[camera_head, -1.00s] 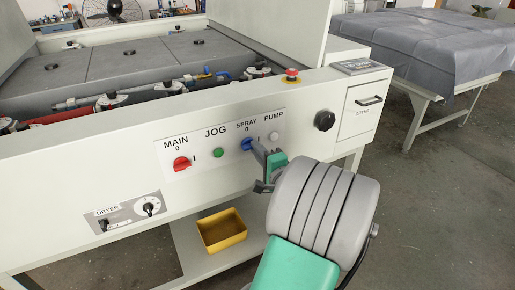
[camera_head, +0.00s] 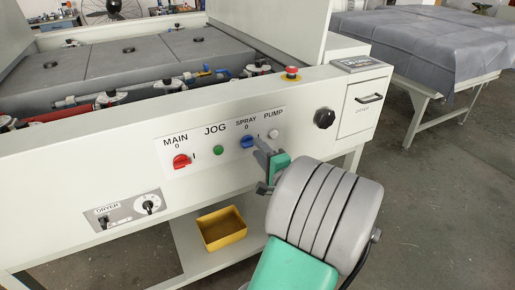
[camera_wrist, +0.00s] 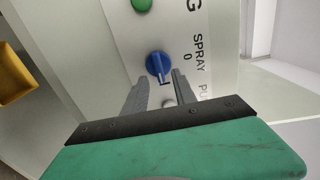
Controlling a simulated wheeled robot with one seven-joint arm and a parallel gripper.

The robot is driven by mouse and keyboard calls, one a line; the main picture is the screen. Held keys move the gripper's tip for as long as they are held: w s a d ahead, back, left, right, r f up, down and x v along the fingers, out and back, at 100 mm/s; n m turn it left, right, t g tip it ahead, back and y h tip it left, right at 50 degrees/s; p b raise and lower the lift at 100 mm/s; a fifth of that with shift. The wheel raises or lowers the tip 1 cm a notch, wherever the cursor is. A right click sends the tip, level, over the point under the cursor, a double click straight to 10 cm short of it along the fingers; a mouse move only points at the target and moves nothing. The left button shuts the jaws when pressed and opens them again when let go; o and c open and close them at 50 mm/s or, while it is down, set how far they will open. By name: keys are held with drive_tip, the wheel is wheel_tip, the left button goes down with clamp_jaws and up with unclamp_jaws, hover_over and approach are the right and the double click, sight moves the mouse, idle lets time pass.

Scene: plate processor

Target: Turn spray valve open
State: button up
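The spray valve is a blue knob (camera_head: 247,141) below the SPRAY label on the white control panel (camera_head: 205,160). It also shows in the wrist view as a round blue knob (camera_wrist: 158,65) with a raised grip bar, just beyond my fingertips. My gripper (camera_head: 260,146) is in front of the panel, just right of and below the knob. In the wrist view, my gripper's (camera_wrist: 158,80) two grey fingers are apart, with a gap between them in line with the knob. I cannot tell whether a fingertip touches it.
A red MAIN knob (camera_head: 181,161) and a green JOG button (camera_head: 218,150) lie left of the spray knob. The pale PUMP button (camera_head: 273,134) is close on its right. A black knob (camera_head: 324,118) and red emergency button (camera_head: 291,73) are farther right. A yellow bin (camera_head: 222,229) sits below.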

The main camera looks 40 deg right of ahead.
drive_tip(key=v, duration=0.6)
drive_tip(key=shift+a+r, duration=0.1)
drive_tip(key=shift+a, duration=0.05)
drive_tip(key=w+a+f+n+g+y+p, duration=0.1)
drive_tip(key=w+a+n+g+y+p, duration=0.3)
drive_tip(key=a+n, duration=0.45)
drive_tip(key=w+a+f+n+g+y+p, duration=0.1)
drive_tip(key=w+a+n+g+y+p, duration=0.3)
drive_tip(key=a, duration=0.7)
drive_tip(key=s+a+r+n+g+h+p, duration=0.3)
drive_tip(key=s+a+r+n+g+p, duration=0.2)
drive_tip(key=s+a+r+n, duration=0.3)
drive_tip(key=s+a+n+g, duration=0.1)
drive_tip(key=s+a, duration=0.1)
drive_tip(key=shift+s+a+p, duration=0.2)
drive_tip(key=shift+a+p, duration=0.1)
drive_tip(key=shift+p, duration=0.1)
drive_tip(key=shift+a, duration=0.1)
